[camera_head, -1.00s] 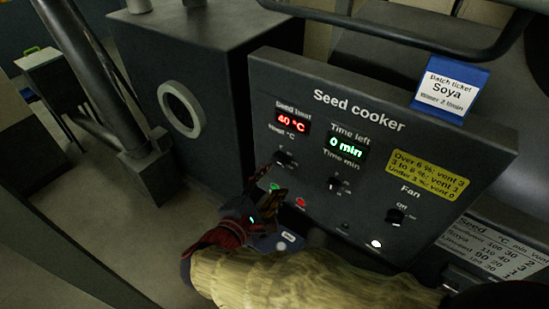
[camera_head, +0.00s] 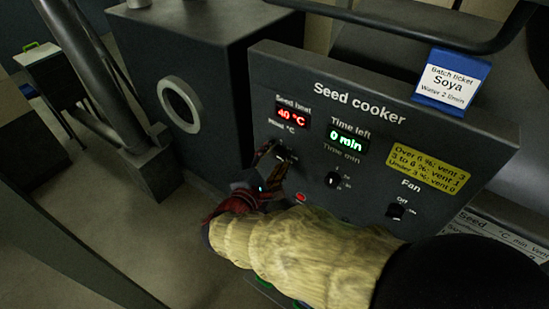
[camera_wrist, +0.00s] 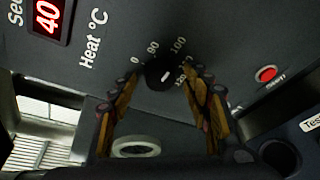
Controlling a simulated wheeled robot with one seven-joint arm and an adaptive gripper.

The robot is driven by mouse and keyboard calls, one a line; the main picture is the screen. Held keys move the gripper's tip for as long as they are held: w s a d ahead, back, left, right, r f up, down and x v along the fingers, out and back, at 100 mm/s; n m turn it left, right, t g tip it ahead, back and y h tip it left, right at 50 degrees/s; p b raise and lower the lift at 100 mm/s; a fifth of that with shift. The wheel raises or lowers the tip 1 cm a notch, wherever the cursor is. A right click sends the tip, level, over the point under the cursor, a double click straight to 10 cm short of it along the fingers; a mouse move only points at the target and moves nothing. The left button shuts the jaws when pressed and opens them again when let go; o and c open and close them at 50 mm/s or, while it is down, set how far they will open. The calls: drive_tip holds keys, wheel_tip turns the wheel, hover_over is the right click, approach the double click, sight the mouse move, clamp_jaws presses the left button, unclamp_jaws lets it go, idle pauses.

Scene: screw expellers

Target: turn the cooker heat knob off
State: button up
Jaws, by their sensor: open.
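The heat knob (camera_wrist: 165,75) is a black dial with a white pointer mark, under the "Heat °C" label on the seed cooker panel (camera_head: 385,150). In the wrist view it sits between and just beyond the two fingertips of my gripper (camera_wrist: 167,84), which is open. The fingers stand on either side of the knob with gaps; I cannot tell whether either touches it. Scale numbers 0, 90 and 100 show around the knob. In the head view my gripper (camera_head: 275,158) is at the heat knob and partly hides it. The seed heat display (camera_head: 292,115) reads 40 °C.
The time knob (camera_head: 333,180) and fan knob (camera_head: 396,211) are to the right on the panel. A red button (camera_wrist: 266,74) is near my right finger. The time display (camera_head: 347,141) reads 0 min. A blue-backed Soya ticket (camera_head: 450,82) is on the panel's top edge.

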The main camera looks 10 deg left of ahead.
drive_tip(key=shift+c, duration=0.8)
drive_tip(key=c, duration=1)
drive_tip(key=shift+o, duration=0.2)
